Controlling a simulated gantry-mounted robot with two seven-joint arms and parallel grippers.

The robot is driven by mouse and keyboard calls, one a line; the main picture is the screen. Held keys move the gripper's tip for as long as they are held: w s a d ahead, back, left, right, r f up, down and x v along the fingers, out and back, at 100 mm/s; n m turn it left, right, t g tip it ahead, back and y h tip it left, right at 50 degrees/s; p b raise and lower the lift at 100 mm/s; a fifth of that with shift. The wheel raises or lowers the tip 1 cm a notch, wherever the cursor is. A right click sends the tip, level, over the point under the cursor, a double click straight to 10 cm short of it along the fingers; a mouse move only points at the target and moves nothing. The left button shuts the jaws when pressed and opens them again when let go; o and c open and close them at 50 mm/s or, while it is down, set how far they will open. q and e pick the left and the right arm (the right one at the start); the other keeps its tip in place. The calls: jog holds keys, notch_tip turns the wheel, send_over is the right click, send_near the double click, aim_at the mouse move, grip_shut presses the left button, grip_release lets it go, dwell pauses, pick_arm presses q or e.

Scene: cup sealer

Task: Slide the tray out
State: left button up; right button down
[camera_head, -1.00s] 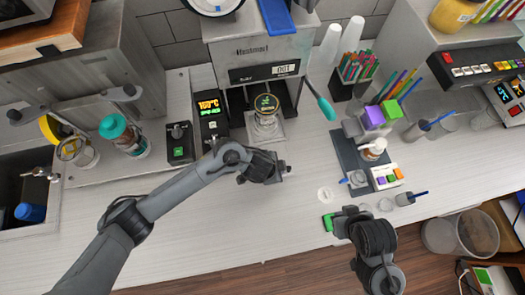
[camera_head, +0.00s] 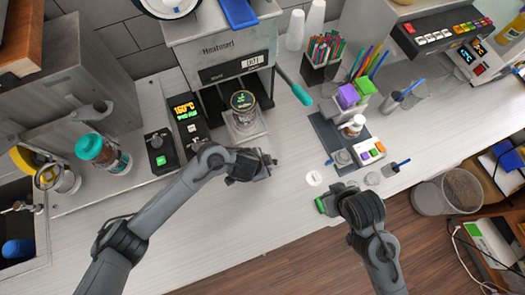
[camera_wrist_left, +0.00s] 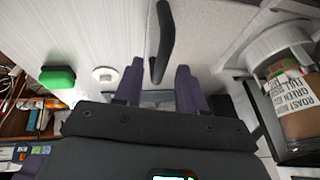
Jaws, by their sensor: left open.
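The cup sealer (camera_head: 228,57) stands at the back of the counter. Its grey tray (camera_head: 262,130) shows at the front opening, with a lidded cup (camera_head: 243,103) in it. The cup, with a brown printed label, also shows at the right of the left wrist view (camera_wrist_left: 290,102). My left gripper (camera_head: 270,165) is in front of the tray, open and empty. In the left wrist view, a black bar-shaped handle (camera_wrist_left: 164,40) lies ahead of and between its purple fingers (camera_wrist_left: 157,75); contact cannot be told. My right gripper (camera_head: 330,195) is low over the counter's front; its jaws are unclear.
A green-topped item (camera_head: 320,205) is beside my right gripper. A white round piece (camera_head: 314,178) lies on the counter. A dark mat (camera_head: 325,130) with small containers is at right. A control box (camera_head: 187,118) stands left of the sealer.

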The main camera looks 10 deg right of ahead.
pick_arm(q)
jog(key=p+v, duration=0.3)
jog(key=v, duration=0.7)
jog(key=shift+r, duration=0.35)
jog(key=shift+s+a, duration=0.1)
jog(key=shift+s, duration=0.05)
jog(key=s+d+f+n+g+h, duration=0.1)
jog(key=s+d+f+n, duration=0.15)
jog(key=s, duration=0.55)
jog(key=s+d+f+n+g+h, duration=0.1)
jog(key=s+f+n+h, duration=0.15)
jog(key=s, duration=0.45)
jog(key=a+r+n+t+y, duration=0.1)
jog(key=a+r+n+y, duration=0.1)
jog(key=a, duration=0.7)
jog(key=w+a+r+n+y, duration=0.1)
jog(key=a+r+n+y, duration=0.1)
jog(key=a, duration=0.7)
jog(key=w+a+r+n+t+y+p, duration=0.1)
jog(key=a+r+n+y, duration=0.2)
jog(key=a, duration=0.6)
jog(key=shift+w+n+t, duration=0.25)
jog(key=shift+n+t, duration=0.05)
jog(key=shift+n, duration=0.7)
jog(key=shift+r, duration=0.1)
